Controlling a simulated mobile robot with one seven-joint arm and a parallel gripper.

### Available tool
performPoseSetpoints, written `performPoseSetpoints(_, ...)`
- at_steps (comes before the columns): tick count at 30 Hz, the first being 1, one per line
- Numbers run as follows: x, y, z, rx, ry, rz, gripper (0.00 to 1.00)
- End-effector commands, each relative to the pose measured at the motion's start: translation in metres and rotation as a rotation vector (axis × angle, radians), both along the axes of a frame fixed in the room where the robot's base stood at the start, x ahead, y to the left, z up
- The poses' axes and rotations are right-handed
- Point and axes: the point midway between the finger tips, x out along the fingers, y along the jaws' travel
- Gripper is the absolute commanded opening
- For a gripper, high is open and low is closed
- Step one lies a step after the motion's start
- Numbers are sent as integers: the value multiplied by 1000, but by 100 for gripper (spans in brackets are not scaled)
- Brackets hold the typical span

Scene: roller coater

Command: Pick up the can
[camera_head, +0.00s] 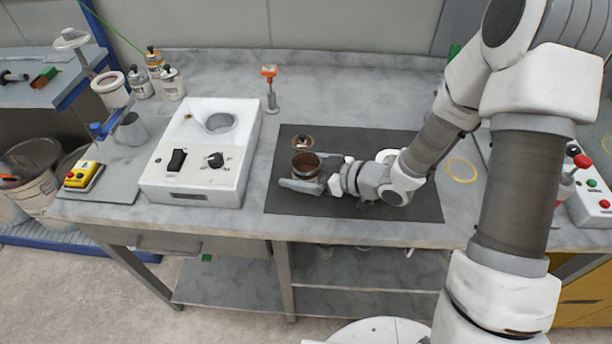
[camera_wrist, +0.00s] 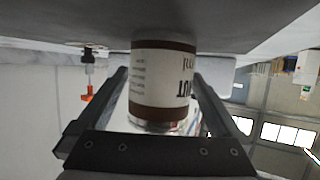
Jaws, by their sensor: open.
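The can (camera_head: 306,167) stands upright on the dark mat, with a brown rim and an open-looking top. In the wrist view the can (camera_wrist: 163,85) shows a pale label with brown bands and dark lettering, and the view is upside down. My gripper (camera_head: 309,175) reaches in low from the right, with its fingers on either side of the can. In the wrist view my gripper (camera_wrist: 162,78) is open, with a gap showing between the can and the fingers. The far finger is partly hidden by the can in the head view.
A small brown-topped jar (camera_head: 302,142) stands just behind the can on the dark mat (camera_head: 400,150). A white device (camera_head: 200,150) with a knob and switch sits to the left. An orange-topped tool (camera_head: 270,88) stands behind. The mat's front strip is clear.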

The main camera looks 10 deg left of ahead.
Motion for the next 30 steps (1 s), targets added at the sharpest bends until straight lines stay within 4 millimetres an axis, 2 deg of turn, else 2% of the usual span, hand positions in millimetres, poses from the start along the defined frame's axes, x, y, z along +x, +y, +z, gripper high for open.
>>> performPoseSetpoints(4, 6, 14, -6, 1, -1, 1, 100)
performPoseSetpoints(12, 7, 15, -6, 0, -2, 1, 98)
performPoseSetpoints(27, 7, 15, -6, 0, -2, -1, 8)
performPoseSetpoints(30, 7, 15, -6, 0, -2, 0, 7)
